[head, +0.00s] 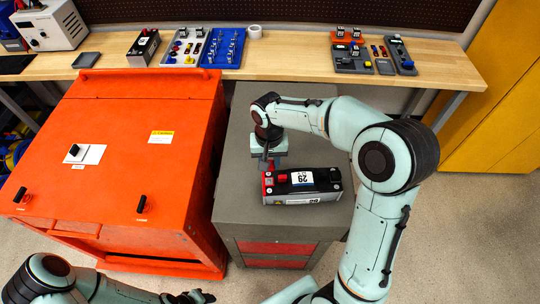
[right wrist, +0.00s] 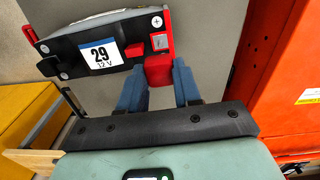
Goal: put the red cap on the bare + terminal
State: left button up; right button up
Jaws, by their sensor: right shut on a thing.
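The battery module (head: 312,198), labelled 29, lies on the grey cabinet top; in the right wrist view its black face (right wrist: 75,62) carries the white label. A bare metal terminal (right wrist: 159,42) shows in a red surround at its end marked +. My right gripper (right wrist: 158,88) is shut on the red cap (right wrist: 157,71), its blue fingers on either side. The cap is right beside the terminal and not over it; I cannot tell whether it touches the module. In the head view this gripper (head: 270,163) is above the module's left end. My left gripper (head: 196,297) is at the bottom edge, its fingers unclear.
The grey cabinet top (head: 235,190) has free room left of and behind the module. A tall orange cabinet (head: 130,210) stands to its left. The wooden bench (head: 290,60) behind holds trays of parts, a blue tool tray (head: 223,47) and another module (head: 143,47).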

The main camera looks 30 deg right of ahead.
aim_at(269, 178)
jog(key=shift+a+f+b, duration=0.15)
jog(key=shift+f+b, duration=0.25)
jog(key=shift+f, duration=0.55)
jog(key=shift+s+f+b, duration=0.1)
jog(key=shift+f+b, duration=0.65)
jog(key=shift+f, duration=0.85)
pick_arm(q)
jog(key=shift+s+f, duration=1.75)
jog(key=shift+f, duration=0.1)
pick_arm(e)
jog(key=shift+f, duration=0.45)
pick_arm(q)
jog(key=shift+s+f+b, duration=0.5)
jog(key=shift+f+b, duration=0.2)
jog(key=shift+b, duration=0.1)
pick_arm(e)
jog(key=shift+f, duration=0.9)
jog(key=o, duration=1.1)
pick_arm(q)
jog(key=shift+w+r+p, duration=0.65)
jog(key=shift+r+p, duration=0.05)
jog(key=shift+r, duration=0.2)
pick_arm(e)
notch_tip(269, 178, up, 13)
jog(key=shift+r, duration=0.2)
